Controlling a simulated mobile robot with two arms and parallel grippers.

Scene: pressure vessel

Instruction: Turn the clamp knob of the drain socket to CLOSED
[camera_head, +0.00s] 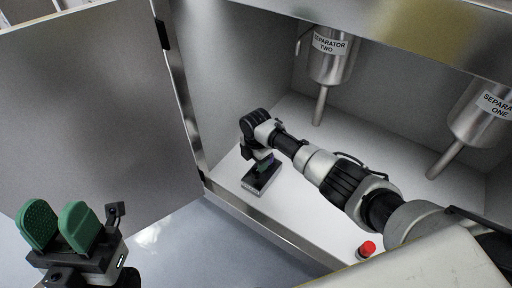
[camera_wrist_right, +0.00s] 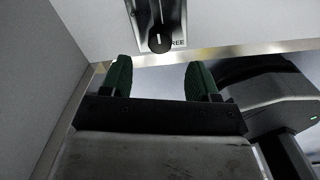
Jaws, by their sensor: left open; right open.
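The drain socket (camera_head: 256,186) is a small dark metal block on the white cabinet floor near its front edge. The right wrist view shows its metal plate (camera_wrist_right: 143,12) with a round black clamp knob (camera_wrist_right: 160,39) carrying a white mark. Beside the knob is a partly hidden label ending in "REE". My right gripper (camera_wrist_right: 160,76) is open, its green fingers either side of the knob in the picture and apart from it. In the head view my right gripper (camera_head: 263,165) is just over the socket, partly hidden by its wrist. My left gripper (camera_head: 60,226) is open and empty outside the cabinet.
Separator two (camera_head: 331,66) and separator one (camera_head: 482,115) hang from above with pipes reaching down. An open metal door (camera_head: 90,110) stands at the left. A red cap (camera_head: 367,248) is on the floor near the front edge, below my right arm.

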